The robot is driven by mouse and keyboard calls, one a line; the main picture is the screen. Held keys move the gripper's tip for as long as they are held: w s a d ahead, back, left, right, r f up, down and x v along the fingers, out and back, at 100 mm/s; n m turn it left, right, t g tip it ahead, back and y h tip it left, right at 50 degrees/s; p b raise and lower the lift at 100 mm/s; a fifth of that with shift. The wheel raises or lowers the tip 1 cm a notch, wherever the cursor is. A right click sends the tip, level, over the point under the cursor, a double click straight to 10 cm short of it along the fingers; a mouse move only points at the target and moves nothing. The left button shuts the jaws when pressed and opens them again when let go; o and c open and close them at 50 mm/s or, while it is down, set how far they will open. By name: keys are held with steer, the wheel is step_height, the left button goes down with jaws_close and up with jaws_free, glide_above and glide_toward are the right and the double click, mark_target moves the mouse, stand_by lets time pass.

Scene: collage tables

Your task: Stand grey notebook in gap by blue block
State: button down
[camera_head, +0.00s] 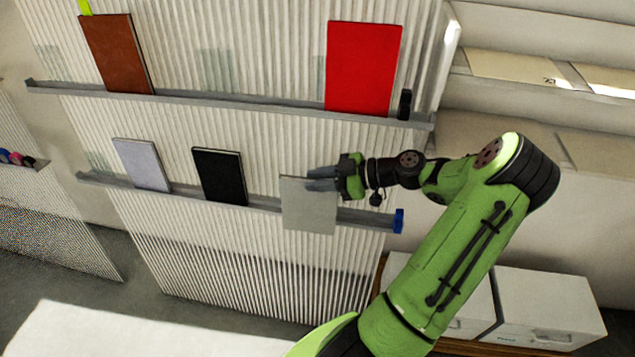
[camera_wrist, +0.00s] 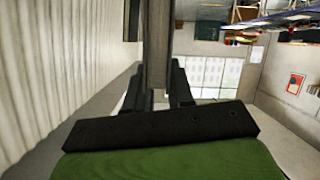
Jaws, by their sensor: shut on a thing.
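The grey notebook (camera_head: 308,210) is upright in front of the lower ledge (camera_head: 262,203), its bottom edge showing below the ledge line. My gripper (camera_head: 320,180) is shut on its upper right part. In the wrist view the notebook (camera_wrist: 157,40) shows edge-on between the two fingers of my gripper (camera_wrist: 157,80). The blue block (camera_head: 398,221) is at the right end of the lower ledge, to the right of the notebook and apart from it. The gap lies between the black book (camera_head: 220,177) and the blue block. Whether the notebook touches the ledge cannot be told.
A pale lilac book (camera_head: 142,165) leans on the lower ledge's left part. The upper ledge (camera_head: 230,101) carries a brown book (camera_head: 117,52), a red book (camera_head: 363,68) and a black block (camera_head: 405,104). White drawer units (camera_head: 545,308) stand at lower right.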

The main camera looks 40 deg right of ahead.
steer(key=shift+w+d+f+p, duration=0.1)
steer(key=shift+w+d+p, duration=0.15)
steer(key=shift+w+d, duration=0.8)
steer(key=shift+w+d+f+p, duration=0.2)
steer(key=shift+w+d, duration=0.6)
steer(key=shift+d, duration=0.5)
steer(key=shift+w+d+f+p, duration=0.1)
steer(key=shift+w+d+p, duration=0.15)
steer(key=shift+w+d, duration=0.8)
steer(key=shift+s+d, duration=0.15)
steer(key=shift+s+b, duration=0.1)
steer(key=shift+b, duration=0.2)
steer(key=shift+f+b, duration=0.25)
steer(key=shift+b, duration=0.15)
